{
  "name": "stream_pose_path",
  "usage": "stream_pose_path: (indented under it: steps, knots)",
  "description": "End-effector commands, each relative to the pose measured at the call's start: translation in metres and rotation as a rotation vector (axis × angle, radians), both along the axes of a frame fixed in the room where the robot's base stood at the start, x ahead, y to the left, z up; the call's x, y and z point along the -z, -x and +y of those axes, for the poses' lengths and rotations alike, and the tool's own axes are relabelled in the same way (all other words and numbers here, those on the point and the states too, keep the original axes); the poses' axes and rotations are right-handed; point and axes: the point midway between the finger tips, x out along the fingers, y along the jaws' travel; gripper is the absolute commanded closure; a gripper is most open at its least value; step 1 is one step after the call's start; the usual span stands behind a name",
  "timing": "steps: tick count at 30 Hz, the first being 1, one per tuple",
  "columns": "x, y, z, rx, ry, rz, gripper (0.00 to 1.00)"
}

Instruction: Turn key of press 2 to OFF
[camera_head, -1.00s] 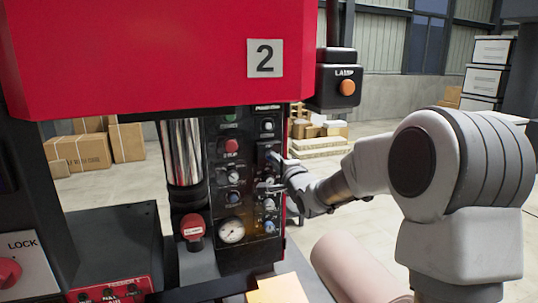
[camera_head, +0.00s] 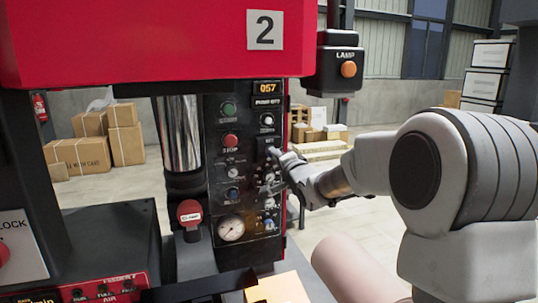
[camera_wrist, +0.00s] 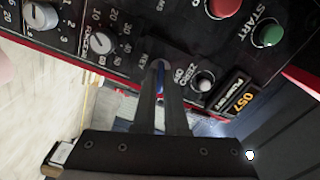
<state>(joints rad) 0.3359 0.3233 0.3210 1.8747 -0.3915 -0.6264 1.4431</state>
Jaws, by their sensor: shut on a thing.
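Press 2 carries a red hood with a "2" plate (camera_head: 265,29) and a black control panel (camera_head: 247,215) below it. My gripper (camera_head: 274,157) is at the panel's right side in the head view. In the wrist view my gripper (camera_wrist: 160,88) reaches up to the panel, its two narrow fingers close together on the key (camera_wrist: 160,66), beside the "KEY" lettering. The fingers hide most of the key, so I cannot tell its exact angle. In the head view the key is hidden behind the gripper.
The display (camera_head: 267,88) is lit and reads 057. Nearby are a green start button (camera_head: 228,109), a red stop button (camera_head: 230,140), several knobs and a gauge (camera_head: 231,229). A lamp box (camera_head: 340,77) hangs to the right. Boxes stand farther back.

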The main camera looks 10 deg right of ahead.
Motion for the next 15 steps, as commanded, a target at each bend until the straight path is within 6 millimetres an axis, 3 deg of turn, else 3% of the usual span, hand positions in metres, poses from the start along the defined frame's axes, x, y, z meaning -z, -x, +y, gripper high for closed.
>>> stream_pose_path:
  steps: [15]
  knots:
    - [0.0006,-0.0001,-0.0003,0.001,0.089,-0.016,1.00]
